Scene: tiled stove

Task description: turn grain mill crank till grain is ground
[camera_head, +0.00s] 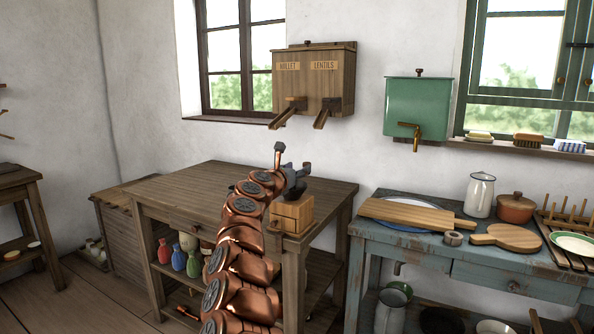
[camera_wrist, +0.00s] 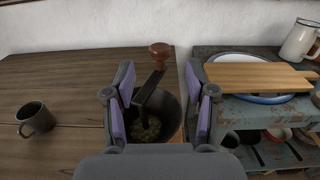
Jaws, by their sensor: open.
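The grain mill has a pale wooden box (camera_head: 293,213) at the right front corner of the brown table, partly hidden by my arm. In the wrist view its dark round hopper (camera_wrist: 168,112) holds greenish-yellow grain (camera_wrist: 147,131). The crank's dark arm (camera_wrist: 148,88) rises over the hopper to a brown wooden knob (camera_wrist: 160,50). My gripper (camera_wrist: 160,80) is open, with one finger on each side of the crank arm in this view. The knob shows beyond the fingertips. I cannot tell whether a finger touches the crank. The head view shows my gripper above the mill, small and partly hidden.
A dark mug (camera_wrist: 37,118) stands left on the brown table (camera_head: 185,185). To the right, a blue worn table (camera_head: 465,272) bears a cutting board (camera_head: 415,212), a white jug (camera_head: 480,194) and an orange pot (camera_head: 515,209). A wooden MILLET and LENTILS dispenser (camera_head: 318,70) hangs above.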

